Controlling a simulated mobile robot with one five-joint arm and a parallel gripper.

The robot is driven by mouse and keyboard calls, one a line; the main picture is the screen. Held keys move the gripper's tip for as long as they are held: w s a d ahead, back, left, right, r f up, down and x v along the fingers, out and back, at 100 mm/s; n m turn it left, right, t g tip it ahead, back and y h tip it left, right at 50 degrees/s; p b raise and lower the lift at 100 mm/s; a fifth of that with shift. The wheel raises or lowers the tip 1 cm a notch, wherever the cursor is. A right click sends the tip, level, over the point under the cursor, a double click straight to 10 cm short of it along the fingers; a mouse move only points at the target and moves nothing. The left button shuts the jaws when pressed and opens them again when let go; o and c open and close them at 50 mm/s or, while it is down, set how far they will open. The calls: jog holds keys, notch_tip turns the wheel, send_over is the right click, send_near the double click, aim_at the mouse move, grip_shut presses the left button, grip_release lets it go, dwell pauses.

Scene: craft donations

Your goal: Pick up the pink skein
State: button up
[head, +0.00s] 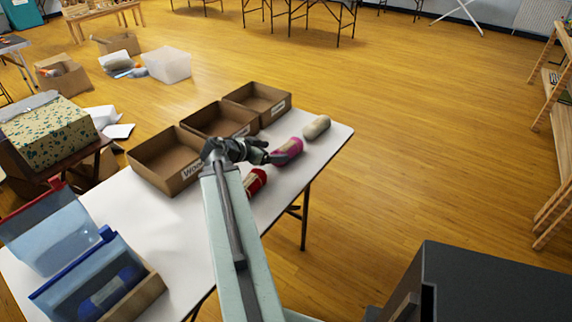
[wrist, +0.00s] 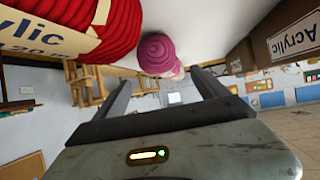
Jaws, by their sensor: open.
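The pink skein (head: 289,147) lies on the white table (head: 325,151), between a red skein (head: 257,180) and a beige skein (head: 317,126). My gripper (head: 266,157) is beside the pink skein's near end in the head view, and its fingers partly overlap that end there. In the wrist view the pink skein (wrist: 157,52) shows end-on, ahead of my gripper (wrist: 162,90). The two fingers are apart with nothing held between them. The red skein (wrist: 70,28) with its paper label is large at the upper left of the wrist view.
Open cardboard boxes (head: 166,160) stand in a row along the table's far left side. A box labelled Acrylic (wrist: 290,35) is close at the wrist view's right. Open floor (head: 410,140) extends to the right.

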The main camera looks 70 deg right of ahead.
aim_at(284, 150)
jog(key=b+x, duration=0.1)
jog(key=x, duration=0.1)
jog(key=b+x, duration=0.1)
jog(key=x, duration=0.2)
jog(key=w+b+x, duration=0.1)
jog(key=b+x, duration=0.1)
jog(key=shift+s+d+f, duration=0.2)
jog(key=shift+d+f, duration=0.1)
jog(key=shift+d, duration=0.1)
jog(key=shift+r, duration=0.1)
jog(key=c, duration=1.5)
